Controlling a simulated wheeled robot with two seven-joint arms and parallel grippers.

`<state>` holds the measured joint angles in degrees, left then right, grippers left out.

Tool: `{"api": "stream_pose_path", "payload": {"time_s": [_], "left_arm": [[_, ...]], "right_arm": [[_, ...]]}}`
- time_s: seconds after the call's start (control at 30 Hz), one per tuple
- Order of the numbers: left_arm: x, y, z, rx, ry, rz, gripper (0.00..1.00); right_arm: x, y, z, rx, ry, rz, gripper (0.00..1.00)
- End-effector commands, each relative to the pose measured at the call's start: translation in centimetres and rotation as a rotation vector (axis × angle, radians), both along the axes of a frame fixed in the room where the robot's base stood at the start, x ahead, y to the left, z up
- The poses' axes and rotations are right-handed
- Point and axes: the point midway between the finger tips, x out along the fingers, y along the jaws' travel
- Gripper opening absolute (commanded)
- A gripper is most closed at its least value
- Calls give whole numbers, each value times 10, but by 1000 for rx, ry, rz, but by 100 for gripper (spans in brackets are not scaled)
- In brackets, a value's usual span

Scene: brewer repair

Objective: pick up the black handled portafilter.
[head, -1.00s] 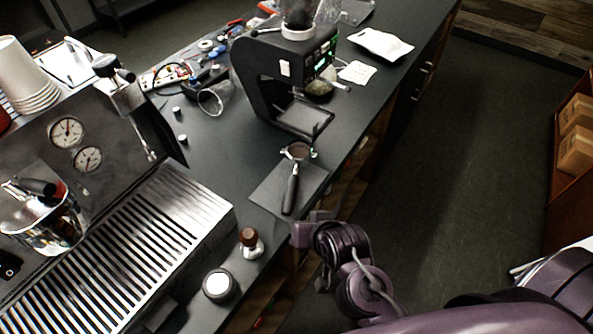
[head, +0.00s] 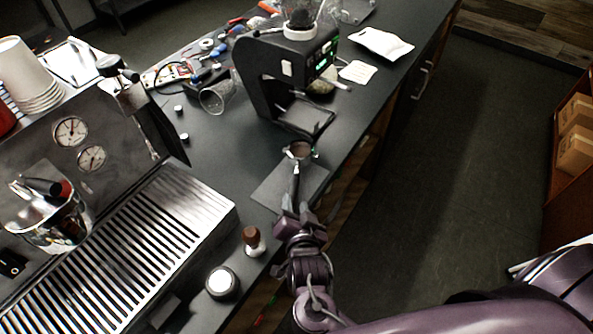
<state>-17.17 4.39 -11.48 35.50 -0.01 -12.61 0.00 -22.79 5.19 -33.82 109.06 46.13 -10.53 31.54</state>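The black handled portafilter lies on a dark mat (head: 277,187) on the counter. Its round basket (head: 299,150) holds brown coffee grounds and points towards the grinder. Its black handle (head: 295,184) points towards me. My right gripper (head: 294,208) is at the near end of the handle and covers that end. I cannot tell whether its fingers are apart around the handle or shut on it. My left gripper is not in view.
The espresso machine's drip tray (head: 130,255) fills the lower left. A tamper (head: 252,240) and a round dark-rimmed item (head: 221,283) stand near the gripper. The black grinder (head: 285,75) stands beyond the portafilter. Open floor lies right of the counter.

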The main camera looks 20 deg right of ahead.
Motion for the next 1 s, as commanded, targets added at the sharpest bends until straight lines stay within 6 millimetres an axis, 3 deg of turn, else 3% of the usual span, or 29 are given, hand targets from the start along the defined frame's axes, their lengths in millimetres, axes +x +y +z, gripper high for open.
{"api": "stream_pose_path", "payload": {"time_s": [0.2, 0.33, 0.67, 0.9, 1.0], "left_arm": [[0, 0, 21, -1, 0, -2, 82], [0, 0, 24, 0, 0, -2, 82], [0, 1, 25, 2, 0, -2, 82], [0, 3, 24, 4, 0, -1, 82], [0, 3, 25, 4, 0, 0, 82]], "right_arm": [[28, -9, -3, -5, 2, 1, 33], [42, -11, -11, -2, 1, 3, 33], [48, -13, -16, 1, 4, 1, 33], [47, -12, -16, 0, 3, 3, 2], [47, -12, -16, 0, 3, 3, 0]]}}
